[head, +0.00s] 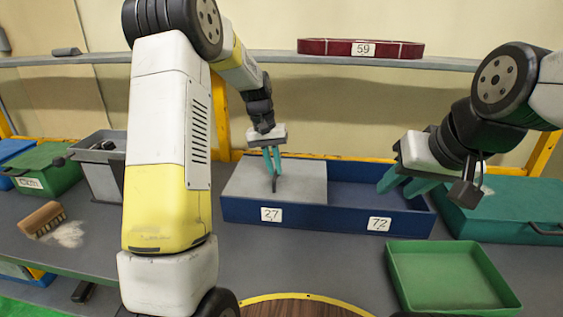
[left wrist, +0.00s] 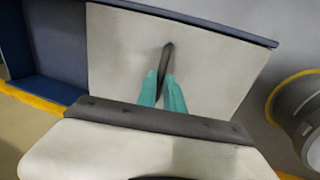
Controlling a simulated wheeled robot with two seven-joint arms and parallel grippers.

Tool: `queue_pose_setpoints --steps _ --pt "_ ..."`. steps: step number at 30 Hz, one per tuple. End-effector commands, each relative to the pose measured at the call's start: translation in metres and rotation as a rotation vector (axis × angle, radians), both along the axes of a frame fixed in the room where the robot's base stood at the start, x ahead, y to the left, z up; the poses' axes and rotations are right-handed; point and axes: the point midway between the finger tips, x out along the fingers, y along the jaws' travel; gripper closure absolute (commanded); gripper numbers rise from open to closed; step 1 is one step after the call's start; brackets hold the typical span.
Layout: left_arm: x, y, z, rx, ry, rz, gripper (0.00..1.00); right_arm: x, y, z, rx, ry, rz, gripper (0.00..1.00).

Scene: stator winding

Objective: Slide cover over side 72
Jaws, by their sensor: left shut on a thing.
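A blue two-sided box (head: 310,217) stands on the grey table. A grey cover (head: 305,181) lies over its left side, labelled 27; it also shows in the left wrist view (left wrist: 210,65). The right side, labelled 72 (head: 379,224), is uncovered, and its blue inside shows. My left gripper (head: 273,170) is shut on the dark handle (head: 275,184) of the cover; the handle also shows in the left wrist view (left wrist: 166,60). My right gripper (head: 400,184) is above the right end of the box, its fingers apart with nothing seen between them.
A green tray (head: 447,287) lies in front of the box's right end. A teal case (head: 510,215) stands at the right. A brush (head: 42,219) and white powder lie at the left. A red ring labelled 59 (head: 330,48) sits on the shelf.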

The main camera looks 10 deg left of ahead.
Motion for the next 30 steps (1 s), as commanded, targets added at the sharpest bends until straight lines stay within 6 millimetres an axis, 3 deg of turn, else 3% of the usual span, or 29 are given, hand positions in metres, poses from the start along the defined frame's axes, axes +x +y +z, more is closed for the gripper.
queue_pose_setpoints --steps 5,11,30 --pt "0.000 -0.005 0.001 0.000 -0.001 -0.002 1.00 0.000 0.000 0.000 0.000 0.000 0.000 0.64" --pt "0.000 -0.035 0.000 -0.001 -0.001 -0.006 1.00 0.000 0.000 0.000 0.000 0.000 0.000 0.64" --pt "0.000 -0.238 -0.001 -0.001 0.001 -0.006 1.00 0.000 0.000 0.000 0.000 0.000 0.000 0.64"
